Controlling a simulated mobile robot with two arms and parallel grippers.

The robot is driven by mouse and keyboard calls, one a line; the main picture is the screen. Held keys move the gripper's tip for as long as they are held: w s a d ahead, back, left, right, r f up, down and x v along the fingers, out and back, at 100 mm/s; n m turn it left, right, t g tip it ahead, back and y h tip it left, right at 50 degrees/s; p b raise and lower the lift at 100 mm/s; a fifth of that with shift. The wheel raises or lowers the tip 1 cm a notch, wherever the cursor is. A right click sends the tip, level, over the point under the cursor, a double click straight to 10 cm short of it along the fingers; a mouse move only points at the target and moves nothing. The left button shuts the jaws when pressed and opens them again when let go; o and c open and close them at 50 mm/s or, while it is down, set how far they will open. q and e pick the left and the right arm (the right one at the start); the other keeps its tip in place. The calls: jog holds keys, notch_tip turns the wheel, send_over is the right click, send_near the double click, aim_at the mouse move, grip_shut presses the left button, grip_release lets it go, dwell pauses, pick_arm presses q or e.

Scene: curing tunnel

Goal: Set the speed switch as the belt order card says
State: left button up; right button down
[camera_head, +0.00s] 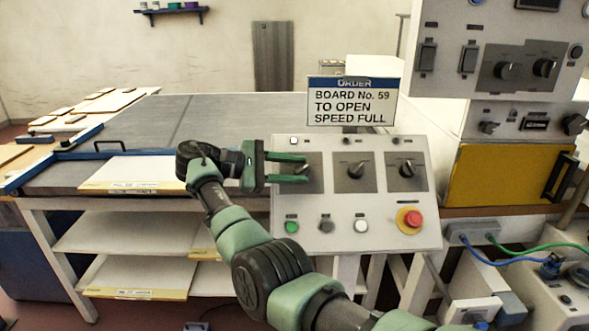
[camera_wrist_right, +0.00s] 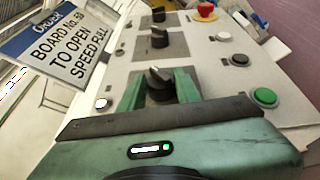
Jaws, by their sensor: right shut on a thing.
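The order card (camera_head: 351,107) stands behind the control panel (camera_head: 322,239) and reads "BOARD No. 59 TO OPEN SPEED FULL". The panel has three dark rotary switches in a row: a left one (camera_head: 302,170), a middle one (camera_head: 355,170) and a right one (camera_head: 407,169). Their labels are too small to read. My right gripper (camera_head: 304,169) is shut on the left switch, which also shows between the green fingers in the right wrist view (camera_wrist_right: 160,80). The fingers partly hide this switch in the head view. My left gripper is out of view.
A red stop button (camera_head: 410,218) sits at the panel's lower right, with green (camera_head: 291,227), grey and white buttons beside it. A conveyor table (camera_head: 180,125) with boards lies left. A second control box (camera_head: 497,55) and yellow box (camera_head: 500,176) stand right.

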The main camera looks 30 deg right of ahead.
jog(key=shift+m+g+y+p, duration=0.3)
jog(key=shift+m+g+y, duration=0.2)
jog(key=shift+m+y, duration=0.15)
jog(key=c, duration=1)
grip_release()
jog(key=shift+d, duration=0.1)
